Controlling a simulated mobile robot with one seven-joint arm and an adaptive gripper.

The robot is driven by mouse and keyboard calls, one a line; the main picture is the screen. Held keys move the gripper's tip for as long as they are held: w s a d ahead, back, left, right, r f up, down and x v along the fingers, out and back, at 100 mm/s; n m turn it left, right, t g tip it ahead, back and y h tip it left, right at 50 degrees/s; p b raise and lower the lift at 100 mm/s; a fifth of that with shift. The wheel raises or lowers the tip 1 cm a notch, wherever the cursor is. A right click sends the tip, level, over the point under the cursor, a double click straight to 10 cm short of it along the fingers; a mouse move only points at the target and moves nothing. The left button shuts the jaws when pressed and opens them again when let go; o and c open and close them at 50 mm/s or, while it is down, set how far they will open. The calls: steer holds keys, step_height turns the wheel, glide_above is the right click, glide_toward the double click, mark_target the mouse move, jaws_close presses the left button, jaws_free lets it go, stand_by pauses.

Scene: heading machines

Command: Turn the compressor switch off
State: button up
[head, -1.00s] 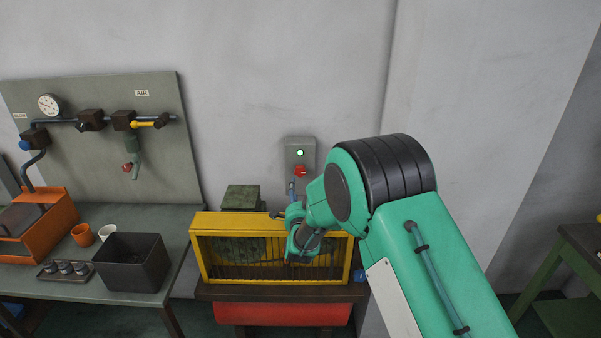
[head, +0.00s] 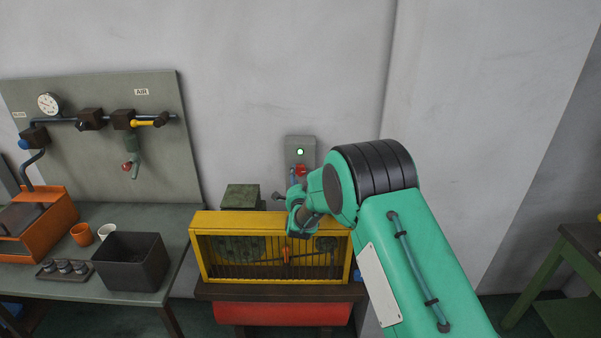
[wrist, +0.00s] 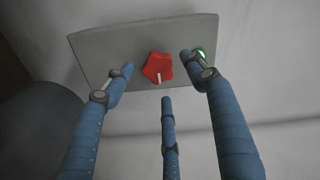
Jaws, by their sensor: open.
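The compressor switch is a red star-shaped knob (wrist: 158,67) with a white mark, on a grey wall box (wrist: 100,52). The mark points toward the bottom of the wrist view. A green lamp (head: 300,152) glows on the box above the knob (head: 300,170); in the wrist view one finger partly covers the lamp. My gripper (wrist: 160,88) is open and empty, its blue fingers spread around the knob's position, apparently short of it. In the head view my arm hides the box's lower part and most of my gripper.
A yellow guarded machine (head: 200,250) stands below the box, close under my wrist. A green block (head: 240,197) sits behind it. On the left, a bench (head: 185,235) carries a dark bin (head: 130,265) and cups. The wall around the box is clear.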

mark_target(301, 171)
steer(key=shift+w, duration=2.35)
